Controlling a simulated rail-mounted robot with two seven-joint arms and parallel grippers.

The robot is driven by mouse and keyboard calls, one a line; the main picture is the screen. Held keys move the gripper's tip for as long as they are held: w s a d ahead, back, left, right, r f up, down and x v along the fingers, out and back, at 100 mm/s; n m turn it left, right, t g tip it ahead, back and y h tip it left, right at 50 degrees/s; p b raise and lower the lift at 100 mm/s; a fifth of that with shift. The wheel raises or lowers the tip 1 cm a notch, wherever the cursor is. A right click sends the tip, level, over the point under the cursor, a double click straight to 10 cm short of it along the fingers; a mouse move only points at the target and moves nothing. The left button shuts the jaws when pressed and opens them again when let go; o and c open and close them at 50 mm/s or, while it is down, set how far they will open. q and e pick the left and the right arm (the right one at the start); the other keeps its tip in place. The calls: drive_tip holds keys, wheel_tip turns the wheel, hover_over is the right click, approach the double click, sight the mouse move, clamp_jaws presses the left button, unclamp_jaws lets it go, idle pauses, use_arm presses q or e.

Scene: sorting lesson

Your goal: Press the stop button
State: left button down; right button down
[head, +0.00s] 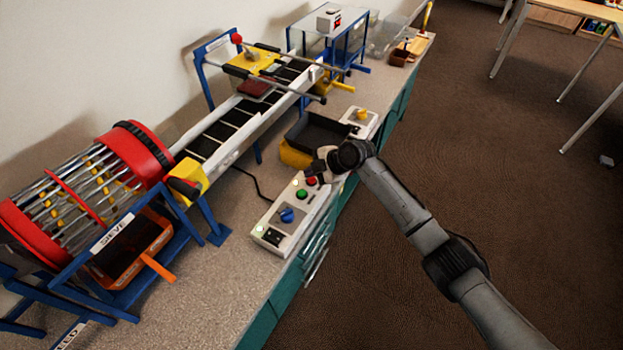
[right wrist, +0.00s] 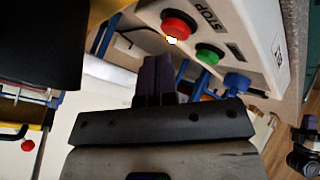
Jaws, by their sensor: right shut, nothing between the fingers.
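The control box (head: 274,236) is a pale panel on the bench with a red stop button (head: 311,181), a green button (head: 301,194) and a blue knob (head: 287,215). In the right wrist view the red stop button (right wrist: 177,24) stands beside a STOP label (right wrist: 207,16), with the green button (right wrist: 208,53) below it. My right gripper (head: 322,167) is at the far end of the box, close to the red button. In the right wrist view its dark fingers (right wrist: 157,72) are shut and empty, with the button just past their tips. Contact cannot be told. My left gripper is not in view.
A dark tray (head: 318,131) and a second box with a yellow knob (head: 361,115) lie beyond my gripper. A conveyor (head: 222,131) and a red-ended sieve drum (head: 140,155) stand to the left. The floor right of the bench is open.

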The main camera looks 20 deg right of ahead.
idle(0.7)
drive_tip(key=shift+f, duration=0.15)
drive_tip(key=shift+f+b, duration=0.3)
drive_tip(key=shift+b, duration=0.05)
